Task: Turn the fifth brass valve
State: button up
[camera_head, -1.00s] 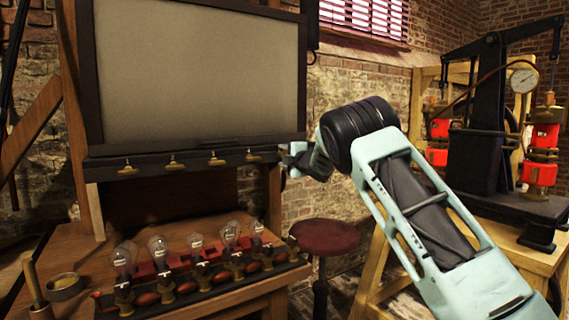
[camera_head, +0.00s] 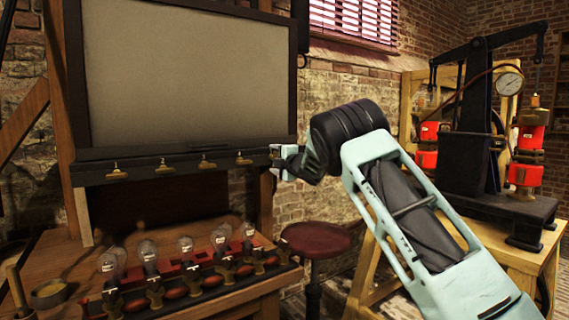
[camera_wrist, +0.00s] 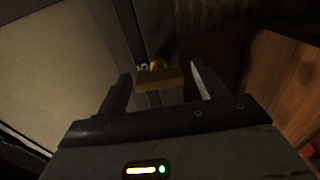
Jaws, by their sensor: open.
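A brass valve (camera_wrist: 158,77) with a crossbar handle sits on the dark rail in the wrist view. It lies between the two fingers of my gripper (camera_wrist: 161,84), roughly at their tips. The fingers stand apart, with a gap on each side of the handle. In the head view, my gripper (camera_head: 275,163) is at the right end of the dark rail (camera_head: 140,170) and hides most of the valve there. Several other brass valves stand in a row to its left, the nearest being a brass valve (camera_head: 243,158).
A large blank panel (camera_head: 185,70) rises above the rail. Below, glass bulbs (camera_head: 148,252) stand in a row on the wooden bench (camera_head: 60,245). A round red stool (camera_head: 316,240) is under my arm. A black press (camera_head: 470,150) with red parts stands at the right.

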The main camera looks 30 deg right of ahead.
jog(key=s+b, duration=0.2)
jog(key=s, duration=1.5)
jog(key=shift+d+b, duration=0.25)
jog(key=shift+b, duration=0.15)
